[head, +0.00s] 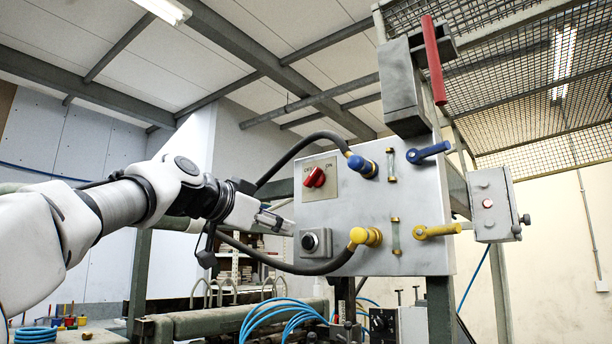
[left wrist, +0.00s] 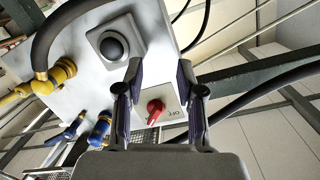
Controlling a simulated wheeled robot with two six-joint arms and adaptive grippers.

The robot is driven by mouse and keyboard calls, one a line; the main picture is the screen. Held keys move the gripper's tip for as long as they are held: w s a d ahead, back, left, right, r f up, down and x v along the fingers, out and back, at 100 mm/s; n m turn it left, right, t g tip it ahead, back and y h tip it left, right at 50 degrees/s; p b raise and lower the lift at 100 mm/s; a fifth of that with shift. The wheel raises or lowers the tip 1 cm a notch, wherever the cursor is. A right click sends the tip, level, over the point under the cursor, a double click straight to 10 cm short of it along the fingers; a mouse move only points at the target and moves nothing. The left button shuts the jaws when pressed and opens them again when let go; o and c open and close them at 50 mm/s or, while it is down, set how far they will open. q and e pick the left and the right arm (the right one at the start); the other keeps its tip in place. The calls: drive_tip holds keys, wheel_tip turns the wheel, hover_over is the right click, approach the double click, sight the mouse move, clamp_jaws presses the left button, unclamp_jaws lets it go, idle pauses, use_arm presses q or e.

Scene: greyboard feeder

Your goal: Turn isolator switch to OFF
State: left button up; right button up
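The isolator switch is a red rotary knob (head: 314,177) on a pale square plate at the upper left of the grey panel (head: 350,215). Its plate is marked OFF at left and ON at right; the knob sits tilted, and I cannot tell exactly which mark it points to. In the left wrist view the red knob (left wrist: 155,107) shows between the two fingers, with OFF beside it. My left gripper (head: 283,222) is open and empty, below and left of the knob and apart from it; its fingers also show in the left wrist view (left wrist: 160,76). My right gripper is out of view.
A black round button (head: 310,242) sits below the switch. Blue (head: 362,166) and yellow (head: 366,237) fittings carry black hoses that curve left near my gripper. Blue (head: 428,152) and yellow (head: 437,231) lever handles are at right. A red-handled lever (head: 434,60) stands above.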

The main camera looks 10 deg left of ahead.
sight(310, 175)
use_arm(q)
drive_tip(key=s+d+r+m+t+p, duration=0.2)
drive_tip(key=s+d+r+m, duration=0.15)
drive_tip(key=s+r, duration=0.45)
drive_tip(key=p+x, duration=0.1)
drive_tip(key=x, duration=0.2)
drive_tip(key=a+p+x, duration=0.1)
drive_tip(key=x, duration=0.1)
drive_tip(key=r+p+x, duration=0.1)
drive_tip(key=x, duration=0.2)
drive_tip(key=shift+w+a, duration=0.25)
drive_tip(key=shift+w, duration=0.45)
drive_tip(key=shift+w+d, duration=0.2)
drive_tip(key=shift+d, duration=0.05)
drive_tip(key=shift+s, duration=0.35)
drive_tip(key=shift+c, duration=0.3)
drive_tip(key=shift+w, duration=0.1)
clamp_jaws()
